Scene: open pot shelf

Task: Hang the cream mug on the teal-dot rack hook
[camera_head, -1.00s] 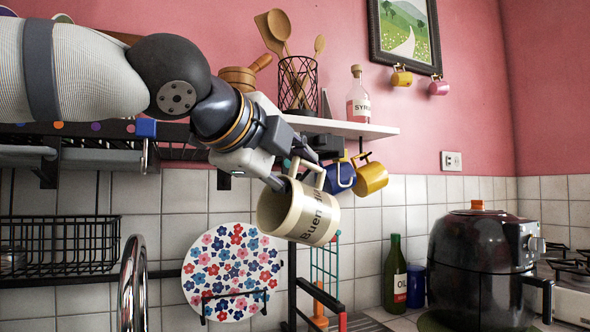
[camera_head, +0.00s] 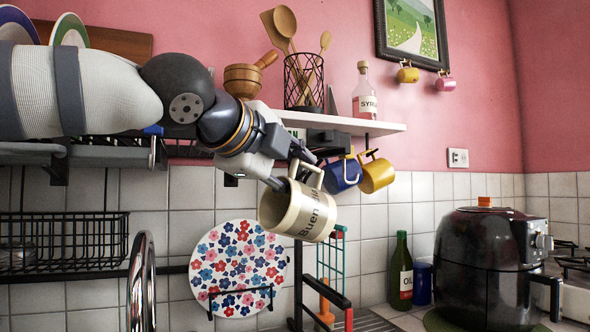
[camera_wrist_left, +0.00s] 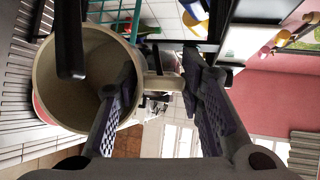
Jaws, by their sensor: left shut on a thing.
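The cream mug (camera_head: 297,212) with dark lettering hangs tilted in the middle of the head view, its mouth facing left. My left gripper (camera_head: 305,157) is shut on its handle. In the left wrist view, the mug (camera_wrist_left: 100,75) is empty, and its handle (camera_wrist_left: 162,82) lies between the two fingers of the gripper (camera_wrist_left: 160,88). The rack rail runs behind my left arm, and I cannot make out the teal dot or its hook. My right gripper is not in view.
A blue mug (camera_head: 341,176) and a yellow mug (camera_head: 377,175) hang just right of the gripper, below a white shelf (camera_head: 352,124). A floral plate (camera_head: 237,255) stands below left. A tap (camera_head: 143,285), an oil bottle (camera_head: 400,272) and an air fryer (camera_head: 485,262) are lower down.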

